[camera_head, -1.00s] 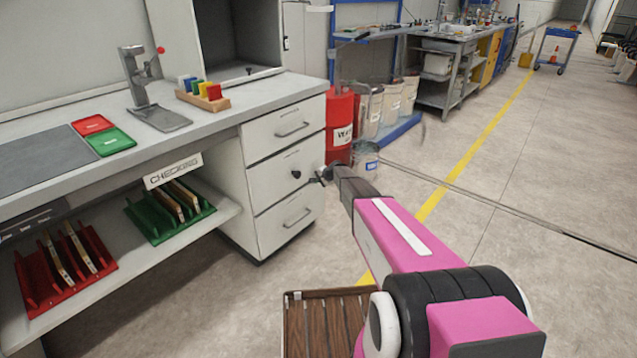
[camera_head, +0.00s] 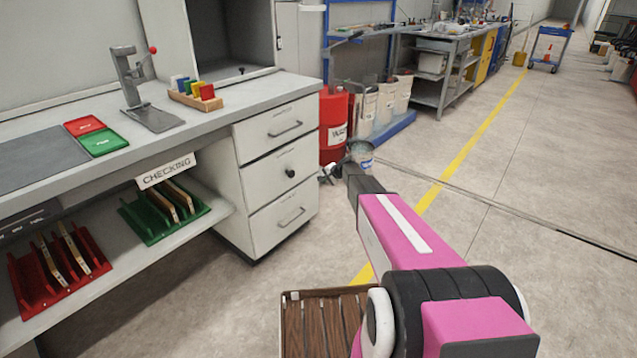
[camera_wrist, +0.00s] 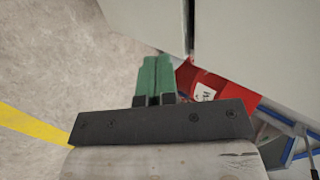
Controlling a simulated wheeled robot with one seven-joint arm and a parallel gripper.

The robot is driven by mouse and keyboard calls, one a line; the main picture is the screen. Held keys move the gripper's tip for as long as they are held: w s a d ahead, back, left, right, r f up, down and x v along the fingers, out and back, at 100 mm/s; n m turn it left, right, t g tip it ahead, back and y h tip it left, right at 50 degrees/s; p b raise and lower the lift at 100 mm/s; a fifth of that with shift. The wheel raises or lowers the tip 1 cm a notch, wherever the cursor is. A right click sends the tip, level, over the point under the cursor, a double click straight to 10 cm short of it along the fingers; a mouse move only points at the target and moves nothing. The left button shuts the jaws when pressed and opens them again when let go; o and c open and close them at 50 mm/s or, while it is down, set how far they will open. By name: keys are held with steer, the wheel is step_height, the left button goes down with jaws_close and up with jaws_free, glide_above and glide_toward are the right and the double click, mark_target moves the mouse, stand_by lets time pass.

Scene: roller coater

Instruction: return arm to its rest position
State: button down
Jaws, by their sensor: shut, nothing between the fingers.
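My gripper (camera_head: 328,173) is at the far end of my pink and black arm (camera_head: 405,235), in front of the drawer cabinet and near the red drum in the head view. In the wrist view its two green fingers (camera_wrist: 155,78) are together, with nothing between them. The arm is stretched forward over the floor, above and beyond a brown slatted wooden surface (camera_head: 318,325).
The white drawer cabinet (camera_head: 276,185) stands left of my gripper. A red drum (camera_head: 334,130) and a bucket (camera_head: 361,155) stand behind it. The workbench (camera_head: 140,150) runs along the left. Open floor (camera_head: 530,200) lies to the right.

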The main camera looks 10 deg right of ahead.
steer(key=s+d+r+n+g+h, duration=0.1)
steer(key=s+r+n+g+h, duration=0.1)
steer(key=s, duration=1.4)
steer(key=s+d+r+n+g+h, duration=0.1)
steer(key=s+r+n, duration=0.3)
steer(key=s, duration=1.1)
steer(key=s+d+r+n+g+h, duration=0.1)
steer(key=s+r+n+g+h, duration=0.2)
steer(key=s, duration=1.3)
step_height(320, 180, up, 3)
steer(key=shift+s+f+g+h, duration=0.15)
steer(key=shift+s+g+h, duration=0.15)
